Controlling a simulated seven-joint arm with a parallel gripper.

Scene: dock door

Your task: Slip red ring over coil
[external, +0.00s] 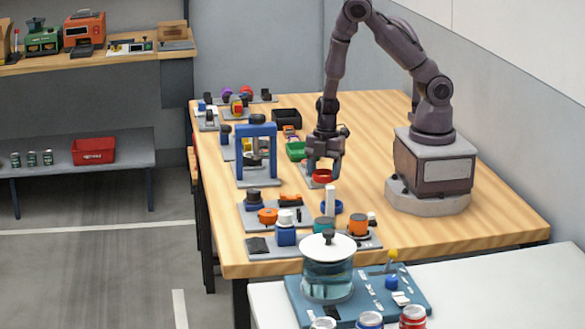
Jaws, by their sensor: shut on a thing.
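The red ring (321,177) is at the lower end of my gripper (323,170), low over the middle of the wooden table. My gripper points down and its fingers are shut on the ring. A small light plate shows just under the ring; I cannot tell whether the ring touches it. I cannot make out for sure which part is the coil. A white upright post (331,194) with a blue ring (331,207) around its foot stands just in front of my gripper.
A blue frame (256,130) on a grey plate stands left of my gripper. A green bin (296,151) and a black bin (286,116) lie behind it. Several small parts crowd the front left. A glass pot (327,275) stands at the front.

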